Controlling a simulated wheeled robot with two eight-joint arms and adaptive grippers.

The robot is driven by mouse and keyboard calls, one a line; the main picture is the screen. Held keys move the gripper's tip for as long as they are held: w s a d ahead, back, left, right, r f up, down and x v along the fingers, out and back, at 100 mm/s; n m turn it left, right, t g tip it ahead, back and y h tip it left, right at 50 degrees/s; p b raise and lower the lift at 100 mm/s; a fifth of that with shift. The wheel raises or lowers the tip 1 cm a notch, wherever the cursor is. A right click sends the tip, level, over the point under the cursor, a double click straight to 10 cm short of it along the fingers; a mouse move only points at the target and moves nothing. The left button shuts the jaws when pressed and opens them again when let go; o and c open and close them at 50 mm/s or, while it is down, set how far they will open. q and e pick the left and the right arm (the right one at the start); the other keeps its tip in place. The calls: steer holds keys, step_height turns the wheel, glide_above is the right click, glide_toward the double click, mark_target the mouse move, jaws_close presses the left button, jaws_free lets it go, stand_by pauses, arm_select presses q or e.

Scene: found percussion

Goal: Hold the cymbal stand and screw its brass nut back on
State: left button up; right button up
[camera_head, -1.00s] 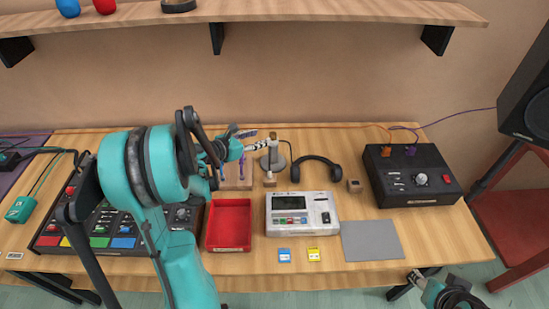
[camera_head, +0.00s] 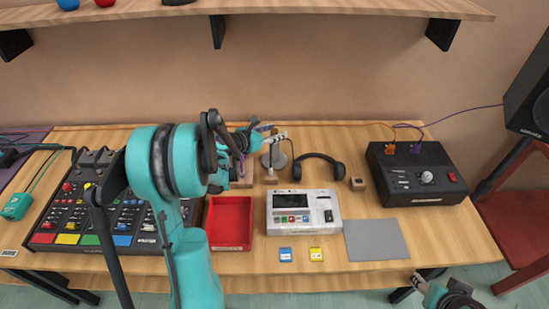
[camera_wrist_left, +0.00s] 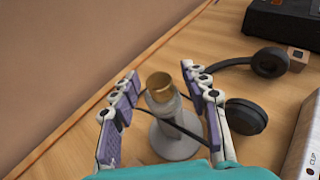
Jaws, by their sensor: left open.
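The cymbal stand (camera_wrist_left: 176,138) is a grey post on a round grey base. In the left wrist view a brass nut (camera_wrist_left: 160,84) shows at the top of its post; how far it is threaded on cannot be told. My left gripper (camera_wrist_left: 160,75) is open, with one finger on each side of the post top, and no clear contact shows. In the head view the stand (camera_head: 273,160) is on the table behind the red tray, and my left gripper (camera_head: 272,133) reaches its top from the left. My right gripper (camera_head: 418,281) is low at the right, away from the stand.
Black headphones (camera_head: 320,158) lie just right of the stand. A small wooden block (camera_head: 357,184), a white device (camera_head: 303,211), a red tray (camera_head: 230,222) and a black box (camera_head: 415,175) are nearby. A grey mat (camera_head: 376,240) lies bare at the right.

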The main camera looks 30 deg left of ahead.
arm_select(q)
jaws_close()
steer(key=shift+r, duration=0.15)
stand_by(0.4)
steer(key=shift+r+p, duration=1.15)
steer(key=shift+r, duration=0.7)
steer(key=shift+d+r, duration=0.25)
steer(key=shift+r, duration=0.05)
steer(key=d+r+p, duration=0.2)
steer(key=d+r, duration=0.1)
steer(key=d, duration=0.2)
steer(key=w+d+r+p, duration=0.1)
steer(key=d+r+p, duration=0.1)
steer(key=d, duration=0.4)
steer(key=shift+w+r, duration=0.2)
steer(key=shift+r, duration=0.55)
